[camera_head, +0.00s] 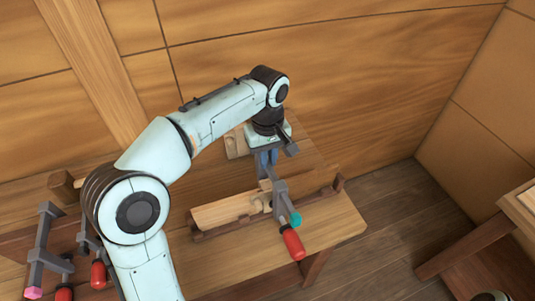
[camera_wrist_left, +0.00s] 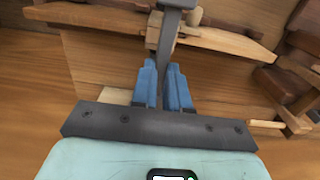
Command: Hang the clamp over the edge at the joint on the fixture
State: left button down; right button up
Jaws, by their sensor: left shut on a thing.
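My left gripper (camera_head: 267,160) reaches down over the workbench, its blue fingers shut on the grey bar of a clamp (camera_head: 281,203). The clamp has a teal pad and a red handle (camera_head: 293,243) that points toward the bench's front edge. In the left wrist view the clamp's grey bar (camera_wrist_left: 166,42) stands between the blue fingertips (camera_wrist_left: 164,80). The fixture, a wooden frame holding light planks (camera_head: 228,211), lies on the bench just below the clamp. The joint is partly hidden behind the clamp, and I cannot tell whether the clamp touches the edge. My right gripper is out of view.
More clamps with red handles (camera_head: 98,274) and a pink pad (camera_head: 34,292) are at the left, partly behind my arm. The workbench top (camera_head: 335,220) is bare at its right end. Wooden walls stand behind; another wooden table (camera_head: 520,205) is at the right.

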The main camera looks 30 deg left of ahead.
aim_at(269, 173)
pick_arm(q)
jog(key=shift+f+b, duration=1)
jog(key=shift+f, duration=1.4)
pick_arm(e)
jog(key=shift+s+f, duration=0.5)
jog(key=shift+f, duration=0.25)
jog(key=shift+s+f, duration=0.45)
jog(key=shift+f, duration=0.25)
pick_arm(q)
jog(key=shift+f, duration=0.3)
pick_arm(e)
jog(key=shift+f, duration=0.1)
pick_arm(q)
jog(key=shift+s+d, duration=0.35)
jog(key=shift+d, duration=0.1)
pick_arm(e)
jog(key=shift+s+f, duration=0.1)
pick_arm(q)
jog(key=c, duration=1.1)
grip_release()
jog(key=shift+o, duration=0.2)
jog(key=shift+a, duration=0.1)
